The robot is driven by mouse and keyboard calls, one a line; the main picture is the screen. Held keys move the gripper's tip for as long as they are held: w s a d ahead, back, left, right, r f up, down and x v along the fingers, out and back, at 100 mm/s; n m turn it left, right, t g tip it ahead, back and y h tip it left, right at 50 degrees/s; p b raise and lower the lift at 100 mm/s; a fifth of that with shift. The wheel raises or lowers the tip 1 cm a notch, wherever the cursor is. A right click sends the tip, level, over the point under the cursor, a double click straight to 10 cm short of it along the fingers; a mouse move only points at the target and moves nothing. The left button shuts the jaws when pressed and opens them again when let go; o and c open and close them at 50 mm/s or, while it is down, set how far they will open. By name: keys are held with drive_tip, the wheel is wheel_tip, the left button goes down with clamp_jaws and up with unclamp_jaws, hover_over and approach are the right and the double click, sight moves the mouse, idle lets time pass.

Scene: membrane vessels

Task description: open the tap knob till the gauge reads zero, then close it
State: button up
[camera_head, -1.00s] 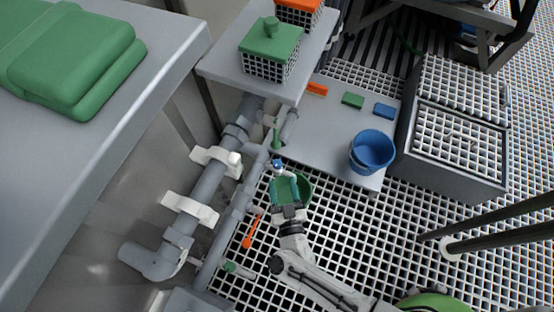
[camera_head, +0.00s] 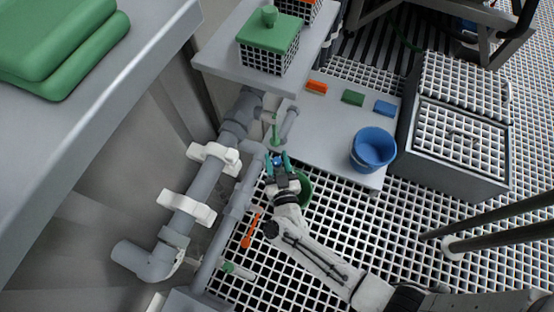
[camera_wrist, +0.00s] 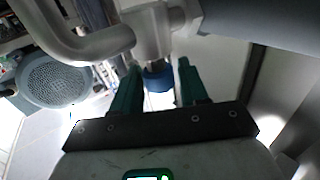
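The blue tap knob (camera_wrist: 158,78) sits under a pale grey valve body (camera_wrist: 152,35) in the wrist view. My gripper (camera_wrist: 158,82) is open, with one green finger on each side of the knob and a gap visible on both sides. In the head view my gripper (camera_head: 277,161) is at the pipework, with a small blue part, the knob (camera_head: 277,161), between the fingertips. A green bucket (camera_head: 305,191) is partly hidden under my gripper and wrist. I cannot make out a gauge face or its reading in either view.
Grey pipes (camera_head: 200,190) with white clamps (camera_head: 187,207) run along the left. A blue bucket (camera_head: 373,150) stands on a grey board (camera_head: 325,140). An orange tool (camera_head: 250,231) lies on the floor grating (camera_head: 400,230). A crate-topped shelf (camera_head: 225,55) is above.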

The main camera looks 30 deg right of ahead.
drive_tip(key=c, duration=0.7)
drive_tip(key=shift+o, duration=0.2)
